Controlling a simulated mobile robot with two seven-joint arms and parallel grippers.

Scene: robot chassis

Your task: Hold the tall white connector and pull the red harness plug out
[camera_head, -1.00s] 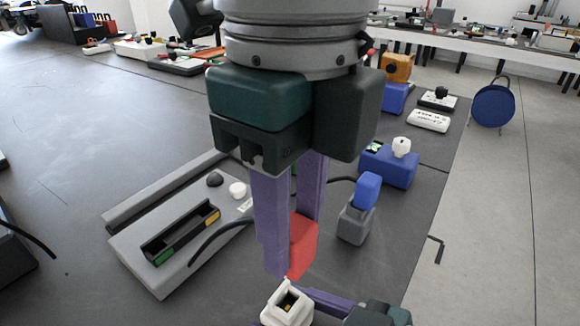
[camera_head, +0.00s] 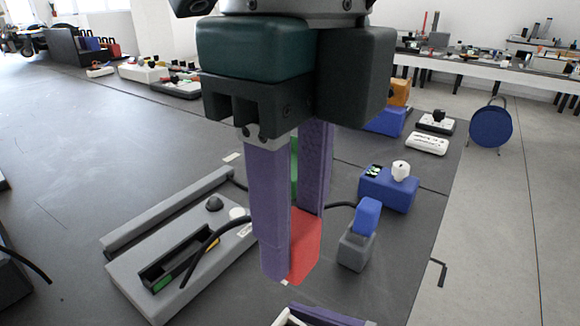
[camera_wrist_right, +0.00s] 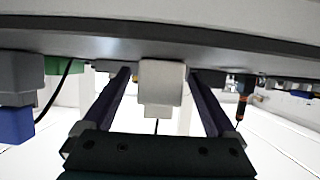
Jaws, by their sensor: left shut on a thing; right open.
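The red harness plug (camera_head: 305,246) is held between the purple fingers of my left gripper (camera_head: 290,250), which is shut on it. Plug and gripper are above the tall white connector (camera_head: 286,318), which is mostly cut off by the bottom edge of the head view. The plug looks clear of the connector. In the right wrist view the white connector (camera_wrist_right: 162,82) stands between the fingers of my right gripper (camera_wrist_right: 158,76). That gripper is open, with gaps at both sides of the connector. One of its purple fingers also shows at the bottom of the head view.
A grey fixture (camera_head: 140,295) with a slot lies at the left, with a black cable over it. A blue plug on a grey block (camera_head: 355,250) stands close on the right. A blue box (camera_head: 388,190) with a white knob is behind it.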

